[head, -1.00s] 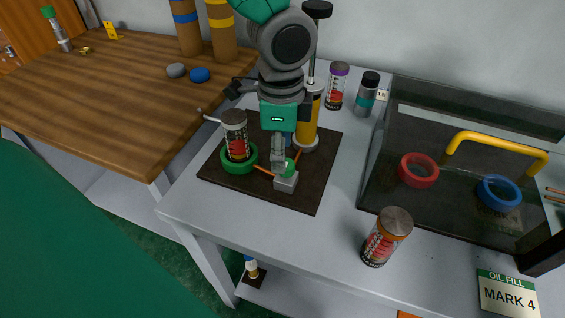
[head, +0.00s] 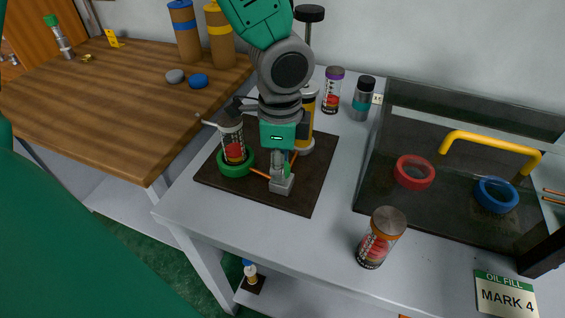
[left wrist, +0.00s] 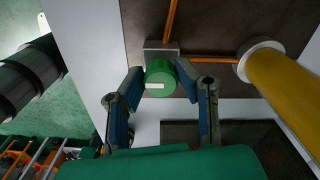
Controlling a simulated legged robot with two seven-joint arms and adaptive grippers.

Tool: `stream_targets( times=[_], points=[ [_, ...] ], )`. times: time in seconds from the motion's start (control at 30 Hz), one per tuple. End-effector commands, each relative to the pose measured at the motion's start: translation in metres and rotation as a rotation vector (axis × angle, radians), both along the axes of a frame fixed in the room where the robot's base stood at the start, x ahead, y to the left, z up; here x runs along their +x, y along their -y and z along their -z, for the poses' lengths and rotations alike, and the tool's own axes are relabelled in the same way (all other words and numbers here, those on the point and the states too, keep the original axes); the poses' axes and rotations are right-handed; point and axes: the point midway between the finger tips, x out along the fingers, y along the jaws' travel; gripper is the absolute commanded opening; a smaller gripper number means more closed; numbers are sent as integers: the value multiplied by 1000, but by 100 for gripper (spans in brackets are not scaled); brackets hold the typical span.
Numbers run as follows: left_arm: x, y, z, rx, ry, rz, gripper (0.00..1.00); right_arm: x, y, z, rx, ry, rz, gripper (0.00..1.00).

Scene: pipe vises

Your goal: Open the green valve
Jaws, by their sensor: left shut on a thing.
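The green valve (left wrist: 160,80) is a round knob with a white mark, on a small grey block (head: 281,185) on a dark brown board (head: 305,190). My left gripper (left wrist: 160,84) comes down on it from above, with one finger on each side, and is shut on the knob. In the head view the gripper (head: 283,163) hides most of the valve, leaving a sliver of green. Orange lines run from the block towards a green ring (head: 236,166) holding an upright canister (head: 232,143) and towards a yellow pump (head: 303,125). My right gripper is not in view.
A transparent case (head: 375,205) holds a red ring (head: 414,172) and a blue ring (head: 495,195). Two capped bottles stand behind the board. The grey table's front left is clear.

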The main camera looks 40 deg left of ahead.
Motion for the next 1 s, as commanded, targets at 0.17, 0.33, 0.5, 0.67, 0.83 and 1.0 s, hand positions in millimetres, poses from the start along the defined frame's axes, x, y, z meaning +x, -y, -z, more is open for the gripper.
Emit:
stream_targets(
  times=[0.17, 0.33, 0.5, 0.67, 0.83, 1.0],
  points=[
    [3, 3, -1, -8, 9, 1, 0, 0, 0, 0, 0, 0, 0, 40],
    [3, 3, -2, -8, 11, -20, 0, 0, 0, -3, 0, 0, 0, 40],
    [4, 4, -3, -6, 10, -86, 0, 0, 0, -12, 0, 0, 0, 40],
    [4, 4, -4, -5, 11, -199, 0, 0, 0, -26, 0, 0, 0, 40],
    [4, 4, -5, -6, 12, -353, 0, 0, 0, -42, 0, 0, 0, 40],
    [5, 4, -5, -6, 13, -515, 0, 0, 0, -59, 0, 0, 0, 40]
  ],
)
